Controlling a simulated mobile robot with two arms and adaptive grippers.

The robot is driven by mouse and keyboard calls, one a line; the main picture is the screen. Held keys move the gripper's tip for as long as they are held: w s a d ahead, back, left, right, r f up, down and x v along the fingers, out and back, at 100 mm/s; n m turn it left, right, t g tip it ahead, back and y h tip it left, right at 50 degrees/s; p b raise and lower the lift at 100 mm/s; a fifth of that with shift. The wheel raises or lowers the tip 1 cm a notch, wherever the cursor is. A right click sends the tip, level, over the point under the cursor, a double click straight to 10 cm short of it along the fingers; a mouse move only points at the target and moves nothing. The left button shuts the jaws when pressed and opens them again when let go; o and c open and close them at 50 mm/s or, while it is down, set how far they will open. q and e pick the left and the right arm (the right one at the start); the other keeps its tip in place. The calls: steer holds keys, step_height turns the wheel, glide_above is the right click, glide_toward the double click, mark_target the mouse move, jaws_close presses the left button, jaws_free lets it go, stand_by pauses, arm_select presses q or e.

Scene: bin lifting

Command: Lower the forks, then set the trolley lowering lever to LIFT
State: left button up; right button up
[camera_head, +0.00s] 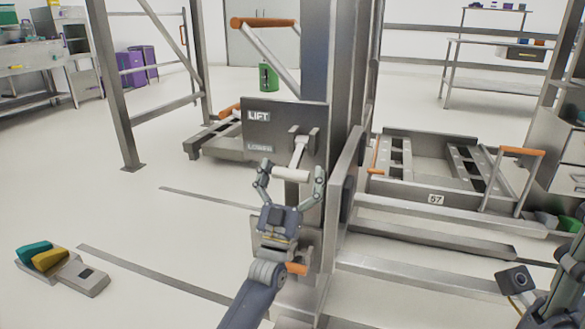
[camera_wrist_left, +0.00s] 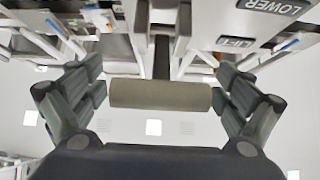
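A grey lever panel (camera_head: 270,112) on the column carries a LIFT label at the top and a LOWER label beneath it. Its lever has a pale cylindrical handle (camera_head: 290,174) that hangs down, at or below the LOWER label. My left gripper (camera_head: 290,183) is open, with one finger beyond each end of the handle. In the left wrist view the handle (camera_wrist_left: 160,94) lies crosswise between the parted fingers, very close to them; contact cannot be told. A trolley frame (camera_head: 437,199) marked 57 stands low at the right.
A lower orange handle (camera_head: 297,268) sits beside my left arm. A foot pedal unit (camera_head: 62,268) with yellow and green pedals lies on the floor at left. Metal posts and rails surround the column. The floor at left is mostly clear.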

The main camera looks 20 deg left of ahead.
arm_select(q)
steer(key=shift+r, duration=0.1)
stand_by(0.3)
steer(key=v, duration=1.2)
stand_by(0.3)
